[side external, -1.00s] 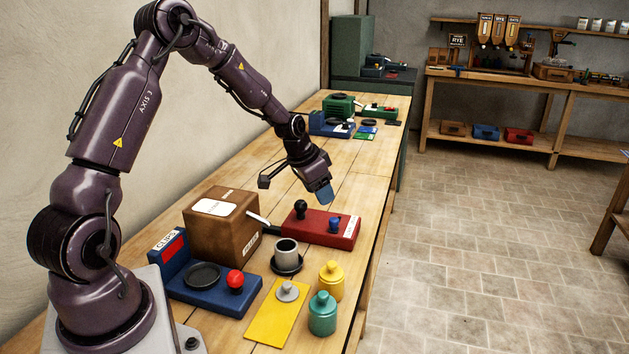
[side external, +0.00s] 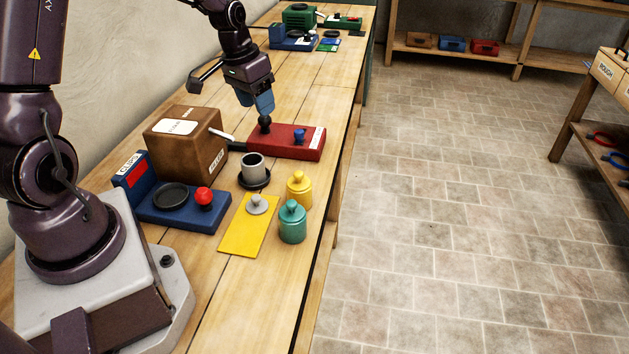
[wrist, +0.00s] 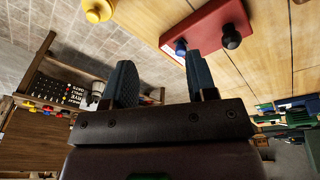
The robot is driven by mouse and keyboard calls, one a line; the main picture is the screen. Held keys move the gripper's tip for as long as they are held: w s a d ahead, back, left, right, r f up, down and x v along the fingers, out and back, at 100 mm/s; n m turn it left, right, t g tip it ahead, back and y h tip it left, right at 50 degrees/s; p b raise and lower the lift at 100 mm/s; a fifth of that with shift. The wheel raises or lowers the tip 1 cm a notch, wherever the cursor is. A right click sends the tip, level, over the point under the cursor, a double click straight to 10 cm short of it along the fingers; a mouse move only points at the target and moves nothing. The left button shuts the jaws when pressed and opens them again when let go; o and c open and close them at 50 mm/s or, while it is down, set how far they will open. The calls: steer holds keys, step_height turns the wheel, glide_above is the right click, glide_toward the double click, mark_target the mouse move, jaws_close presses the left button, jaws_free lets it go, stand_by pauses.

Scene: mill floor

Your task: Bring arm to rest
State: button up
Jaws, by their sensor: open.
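My gripper (side external: 263,104) hangs from the arm over the bench, pointing down. In the side view its blue fingers appear just above and behind the black knob (side external: 265,125) of the red box (side external: 283,148). In the wrist view my gripper (wrist: 163,78) has two dark blue fingers set well apart with nothing between them. There the black knob (wrist: 231,37) and the blue knob (wrist: 181,47) of the red box (wrist: 205,25) lie beyond the fingers, not between them.
A brown box (side external: 184,145), blue scale (side external: 185,208), grey cup (side external: 253,166), yellow card (side external: 246,235), yellow jar (side external: 299,190) and teal jar (side external: 292,222) crowd the near bench. Bare bench (side external: 315,95) lies behind the red box. More devices (side external: 294,38) stand at the far end.

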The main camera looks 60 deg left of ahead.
steer(key=s+d+r+m+t, duration=0.2)
steer(key=s+d+r+t, duration=0.1)
steer(key=s+d+r, duration=1.3)
steer(key=shift+s+d+r+y, duration=0.2)
steer(key=shift+d+y, duration=0.1)
steer(key=shift+d, duration=0.2)
stand_by(2.2)
